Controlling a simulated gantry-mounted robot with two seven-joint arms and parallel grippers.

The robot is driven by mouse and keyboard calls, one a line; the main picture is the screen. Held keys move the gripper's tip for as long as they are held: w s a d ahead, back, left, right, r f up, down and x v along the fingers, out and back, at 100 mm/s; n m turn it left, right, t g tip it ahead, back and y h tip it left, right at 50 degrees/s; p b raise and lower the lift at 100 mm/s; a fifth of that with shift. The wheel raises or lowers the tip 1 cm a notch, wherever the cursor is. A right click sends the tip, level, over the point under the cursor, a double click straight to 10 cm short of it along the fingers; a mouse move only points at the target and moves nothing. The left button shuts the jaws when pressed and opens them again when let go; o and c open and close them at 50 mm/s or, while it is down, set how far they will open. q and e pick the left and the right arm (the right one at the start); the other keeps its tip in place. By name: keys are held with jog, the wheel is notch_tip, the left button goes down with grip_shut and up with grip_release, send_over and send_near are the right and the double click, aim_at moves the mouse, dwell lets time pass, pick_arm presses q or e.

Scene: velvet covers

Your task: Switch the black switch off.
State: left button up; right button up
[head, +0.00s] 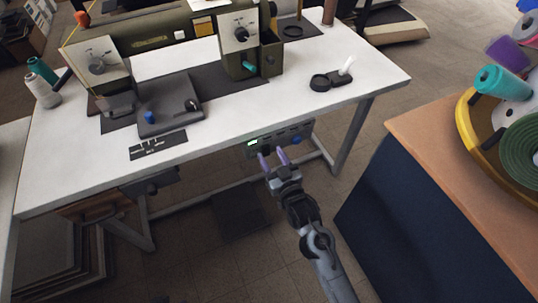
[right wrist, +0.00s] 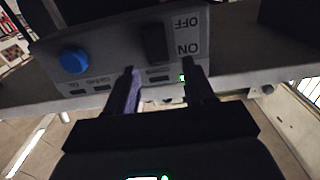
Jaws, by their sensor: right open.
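The black switch (right wrist: 155,42) sits on a grey control panel (right wrist: 112,45), beside upside-down OFF and ON labels. In the head view the panel (head: 279,140) hangs under the front edge of the sewing table, and the switch is too small to tell there. My right gripper (head: 274,156) is open and empty just in front of the panel. In the right wrist view its two purple-grey fingertips (right wrist: 159,68) are apart, just below the switch in the picture; contact cannot be told. My left gripper is out of view.
A blue button (right wrist: 74,60) and a small green light (right wrist: 182,77) are on the panel. The white table (head: 330,62) carries an olive sewing machine (head: 160,34). A table leg (head: 350,135) and a wood-topped cabinet (head: 425,125) stand to the right.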

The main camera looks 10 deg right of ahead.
jog(key=shift+w+a+b, duration=0.2)
jog(key=shift+w+b, duration=0.1)
jog(key=shift+w, duration=0.75)
jog(key=shift+c, duration=1.1)
grip_shut()
jog(key=shift+s+f+t+b, duration=0.15)
jog(key=shift+f+t+b, duration=0.35)
jog(key=shift+t+b, duration=0.2)
jog(key=shift+s+t+y+b, duration=0.1)
jog(key=shift+t+y+b, duration=0.25)
jog(key=shift+t, duration=0.25)
jog(key=shift+o, duration=1.1)
grip_release()
